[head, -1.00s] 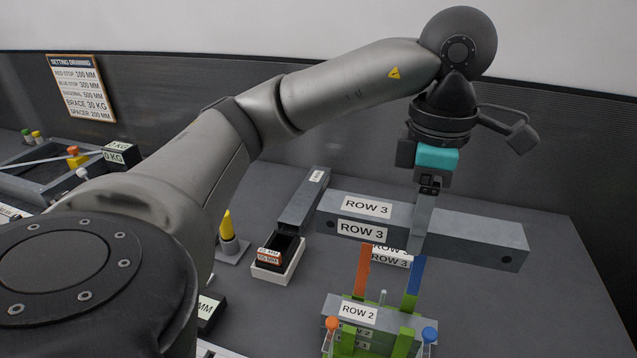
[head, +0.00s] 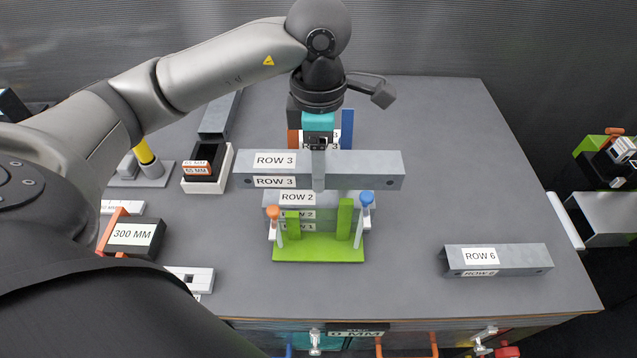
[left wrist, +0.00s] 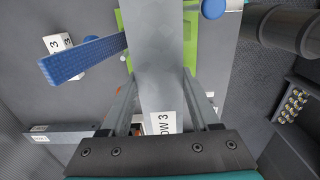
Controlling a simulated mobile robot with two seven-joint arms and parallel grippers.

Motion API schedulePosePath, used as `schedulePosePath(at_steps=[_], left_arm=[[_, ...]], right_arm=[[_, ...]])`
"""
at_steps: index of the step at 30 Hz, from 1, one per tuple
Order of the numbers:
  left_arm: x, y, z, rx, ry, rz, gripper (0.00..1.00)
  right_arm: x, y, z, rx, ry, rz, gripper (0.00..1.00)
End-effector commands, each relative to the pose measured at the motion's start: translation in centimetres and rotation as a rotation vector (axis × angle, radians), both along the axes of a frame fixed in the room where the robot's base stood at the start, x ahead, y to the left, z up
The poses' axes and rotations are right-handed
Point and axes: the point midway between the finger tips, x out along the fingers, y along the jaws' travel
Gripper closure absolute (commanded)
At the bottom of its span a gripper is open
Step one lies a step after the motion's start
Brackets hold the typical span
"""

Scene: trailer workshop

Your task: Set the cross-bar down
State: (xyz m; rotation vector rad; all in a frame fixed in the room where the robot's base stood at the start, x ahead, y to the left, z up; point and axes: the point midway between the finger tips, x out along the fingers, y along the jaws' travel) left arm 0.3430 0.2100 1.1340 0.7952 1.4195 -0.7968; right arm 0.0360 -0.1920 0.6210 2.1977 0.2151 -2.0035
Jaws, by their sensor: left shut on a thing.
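The cross-bar is a grey beam labelled ROW 3 (head: 355,171). My left gripper (head: 319,180) is shut on it near its middle and holds it level, its fingers pointing down. In the head view the bar appears in front of and above the green fixture (head: 318,247), which holds grey bars labelled ROW 2 (head: 300,198) and ROW 1. In the left wrist view the held bar (left wrist: 163,60) runs between the fingers, with the green fixture beyond it. Whether the bar touches anything below cannot be told. My right gripper is not in view.
A bar labelled ROW 6 (head: 510,259) lies at the front right of the table (head: 440,130). A blue post (head: 347,128) stands behind the held bar. A small black bin in a white tray (head: 188,184) and a 300 MM block (head: 135,235) are left. The table's right is mostly clear.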

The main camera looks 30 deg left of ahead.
Motion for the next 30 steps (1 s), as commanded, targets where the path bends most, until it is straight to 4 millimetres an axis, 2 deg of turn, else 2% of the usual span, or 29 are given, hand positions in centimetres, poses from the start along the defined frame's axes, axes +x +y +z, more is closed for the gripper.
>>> schedulePosePath(at_steps=[5,13,26,27,30], left_arm=[[0.0,0.0,-1.5,0.000,0.000,0.001,1.00],[0.0,0.0,-5.1,0.000,0.001,0.000,1.00],[0.0,0.0,-5.8,0.000,-0.002,0.000,1.00],[0.0,0.0,-5.7,0.001,-0.001,0.000,0.34],[0.0,0.0,-5.7,0.001,-0.001,0.000,0.23]], right_arm=[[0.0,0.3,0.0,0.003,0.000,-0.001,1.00],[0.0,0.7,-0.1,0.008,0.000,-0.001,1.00],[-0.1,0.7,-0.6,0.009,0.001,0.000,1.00],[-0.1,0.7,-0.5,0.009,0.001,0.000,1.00],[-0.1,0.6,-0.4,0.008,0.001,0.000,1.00]])
